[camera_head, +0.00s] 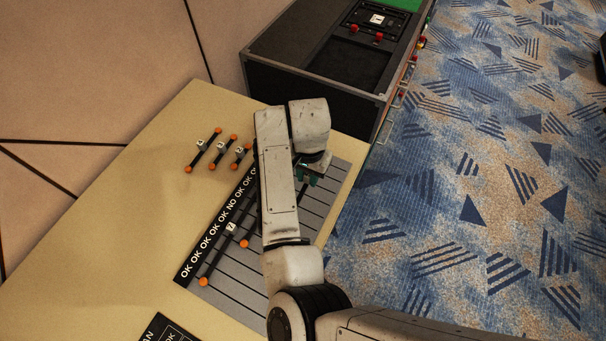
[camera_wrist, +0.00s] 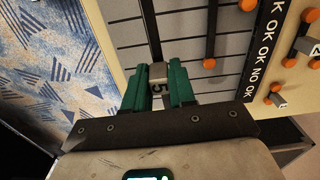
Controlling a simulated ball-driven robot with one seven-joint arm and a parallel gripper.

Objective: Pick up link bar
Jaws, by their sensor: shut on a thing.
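My gripper's green fingers (camera_wrist: 160,88) are shut on a link bar, gripping its grey block (camera_wrist: 157,70) marked 5. The bar's black rod (camera_wrist: 151,28) runs upward from the fingers in the wrist view; its ends are not clearly seen. In the head view my gripper (camera_head: 310,174) is over the right side of the grey lined board (camera_head: 240,293), and my arm hides most of the held bar. Whether the bar touches the board I cannot tell. Another link bar (camera_head: 218,255), black with orange ends and a numbered block, lies on the board's left part.
Several shorter link bars (camera_head: 203,150) lie on the tan table (camera_head: 120,220) left of the board's black OK/NO strip (camera_head: 212,227). A black case (camera_head: 310,88) stands behind the board. Patterned carpet (camera_head: 460,200) lies past the table's right edge. The table's left side is clear.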

